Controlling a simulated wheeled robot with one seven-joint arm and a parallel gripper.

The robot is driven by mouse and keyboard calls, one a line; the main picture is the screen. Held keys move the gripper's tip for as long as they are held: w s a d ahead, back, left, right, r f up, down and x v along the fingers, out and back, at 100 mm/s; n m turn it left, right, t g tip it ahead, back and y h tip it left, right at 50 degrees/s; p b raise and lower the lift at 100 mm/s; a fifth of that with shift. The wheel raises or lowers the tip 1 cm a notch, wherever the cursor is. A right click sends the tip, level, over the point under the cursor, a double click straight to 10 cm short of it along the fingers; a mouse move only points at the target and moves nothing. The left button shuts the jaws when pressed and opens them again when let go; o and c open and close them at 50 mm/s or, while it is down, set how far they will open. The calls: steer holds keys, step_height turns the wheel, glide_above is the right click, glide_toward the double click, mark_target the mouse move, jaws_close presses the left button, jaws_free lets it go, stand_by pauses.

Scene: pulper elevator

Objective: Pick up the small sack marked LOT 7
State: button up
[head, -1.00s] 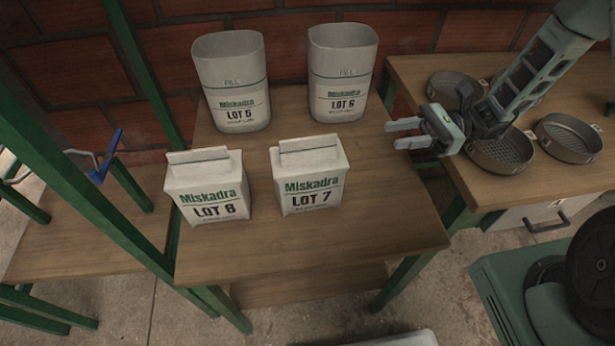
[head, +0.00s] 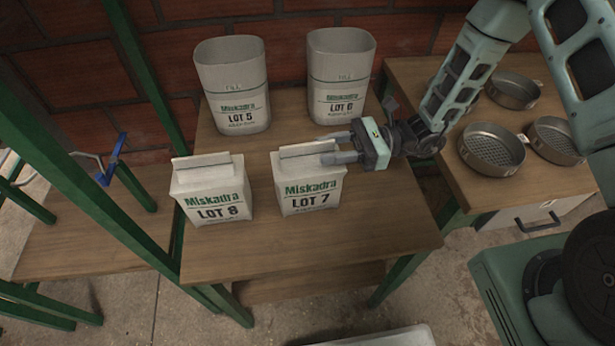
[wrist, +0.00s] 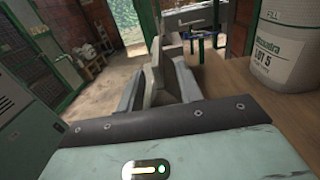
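The small sack marked LOT 7 (head: 310,197) stands upright on the wooden table, a pale bag with green lettering and a raised flat top fold. My gripper (head: 328,148) is at the right end of that fold, pointing left. Its fingers are apart, one on the near side of the fold and one on the far side. In the wrist view a pale upright shape (wrist: 157,76), which looks like the fold, shows between the fingers. I cannot see contact with either finger. The near finger hides the fold's right end.
A similar sack marked LOT 8 (head: 215,198) stands close on the left. Taller open sacks, LOT 5 (head: 235,95) and LOT 6 (head: 340,85), stand behind. Round metal sieves (head: 492,150) sit on the right-hand table. The wooden table (head: 300,245) is bare in front.

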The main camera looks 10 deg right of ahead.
steer(key=shift+a, duration=1.3)
jaws_close()
steer(key=shift+s+d+f, duration=0.1)
